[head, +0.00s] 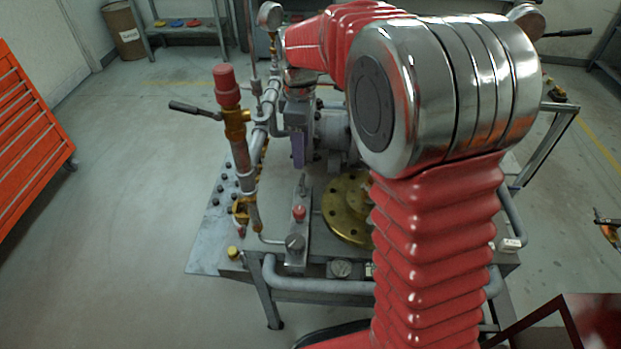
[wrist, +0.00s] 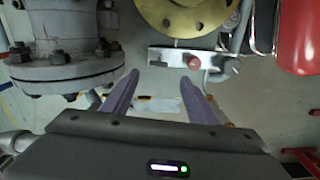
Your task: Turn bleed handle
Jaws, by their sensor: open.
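A lever handle with a dark grip (head: 193,110) sticks out to the left from a brass valve (head: 236,122) on an upright pipe with a red cap. A small metal block with a red knob (head: 299,213) stands near the table's front; it also shows in the wrist view (wrist: 193,62). I cannot tell which of these is the bleed handle. My gripper (head: 297,150) points down above the table, right of the brass valve and behind the red knob. In the wrist view its two purple fingers (wrist: 160,80) are apart with nothing between them.
A brass flange disc (head: 345,208) lies on the table (head: 207,250), partly hidden by my arm. A grey bolted flange (wrist: 68,72) is close to my left finger in the wrist view. An orange cabinet (head: 30,130) stands at left, with clear floor between.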

